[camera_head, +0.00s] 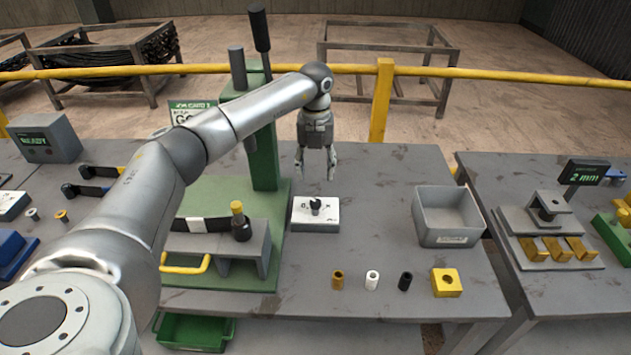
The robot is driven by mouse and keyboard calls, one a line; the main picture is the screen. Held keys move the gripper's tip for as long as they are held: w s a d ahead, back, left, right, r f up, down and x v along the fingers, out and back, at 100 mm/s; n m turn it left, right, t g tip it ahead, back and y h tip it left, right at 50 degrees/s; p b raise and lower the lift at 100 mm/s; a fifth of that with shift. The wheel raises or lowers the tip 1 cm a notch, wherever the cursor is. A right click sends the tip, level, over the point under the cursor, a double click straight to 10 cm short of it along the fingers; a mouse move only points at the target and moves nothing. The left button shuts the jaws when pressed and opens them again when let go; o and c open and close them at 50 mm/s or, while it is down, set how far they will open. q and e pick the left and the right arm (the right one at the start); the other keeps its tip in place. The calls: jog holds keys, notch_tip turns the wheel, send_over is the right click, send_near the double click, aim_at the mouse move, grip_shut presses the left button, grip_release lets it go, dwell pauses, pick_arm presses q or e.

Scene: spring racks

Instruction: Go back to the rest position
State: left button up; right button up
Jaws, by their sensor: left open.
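My left arm (182,160) reaches in from the left over the table. My left gripper (316,163) hangs fingers down, open and empty. It is above a white block (315,222) that carries a small black piece (316,206). There is a gap between the fingertips and that piece. My right gripper is not in view.
A green press (262,150) stands left of the gripper, partly behind my arm. A grey bin (447,216) is at right. Orange (338,280), white (372,280) and black (405,281) bushings and a yellow block (446,283) line the front. A yellow rail (430,72) runs behind.

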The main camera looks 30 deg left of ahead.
pick_arm(q)
jog(key=shift+r, duration=0.55)
